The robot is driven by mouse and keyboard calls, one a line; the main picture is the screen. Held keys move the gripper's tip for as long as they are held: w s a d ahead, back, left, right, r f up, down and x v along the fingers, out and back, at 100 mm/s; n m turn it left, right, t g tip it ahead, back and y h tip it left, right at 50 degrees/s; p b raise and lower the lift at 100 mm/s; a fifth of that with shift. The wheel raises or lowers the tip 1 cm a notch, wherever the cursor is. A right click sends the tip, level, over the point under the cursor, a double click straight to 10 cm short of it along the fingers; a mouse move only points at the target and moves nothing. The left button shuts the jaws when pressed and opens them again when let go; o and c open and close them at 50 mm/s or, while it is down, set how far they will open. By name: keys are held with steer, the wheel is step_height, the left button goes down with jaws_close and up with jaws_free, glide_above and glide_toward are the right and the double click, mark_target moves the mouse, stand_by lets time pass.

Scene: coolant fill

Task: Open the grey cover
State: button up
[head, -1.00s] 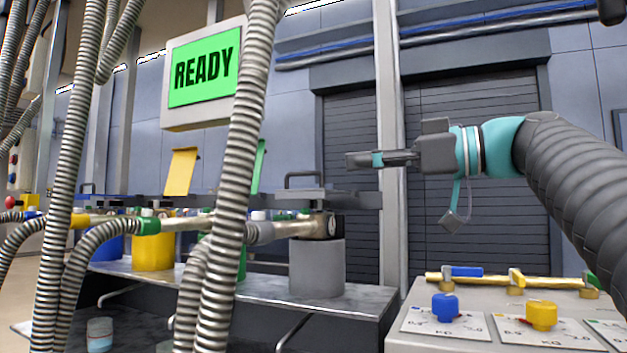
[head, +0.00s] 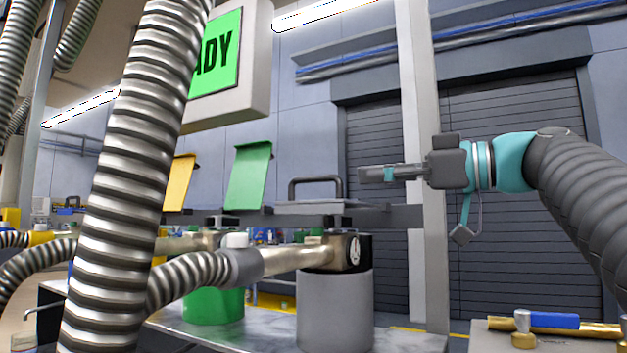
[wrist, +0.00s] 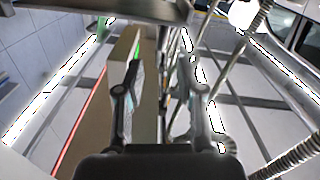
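The grey cover (head: 322,207) lies flat and shut, with a dark arched handle (head: 315,182) on top. It sits on the dark rail above the grey container (head: 335,310). My gripper (head: 362,174) is level, to the right of the handle and slightly above the cover, pointing left; it appears apart from both. In the wrist view my gripper (wrist: 159,75) has its two fingers spread with nothing visible between them. The cover cannot be made out in the wrist view.
The green cover (head: 249,177) and yellow cover (head: 180,183) stand raised to the left. A thick ribbed hose (head: 135,150) crosses the near left. A metal pipe (head: 295,258) joins the grey container's top. A bench with a blue-handled valve (head: 545,320) is at lower right.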

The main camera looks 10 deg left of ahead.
mark_target(313, 180)
steer(key=p+x, duration=0.1)
steer(key=x, duration=1)
steer(key=shift+w+a, duration=0.1)
steer(key=shift+a, duration=0.15)
jaws_close()
steer(key=shift+d, duration=0.1)
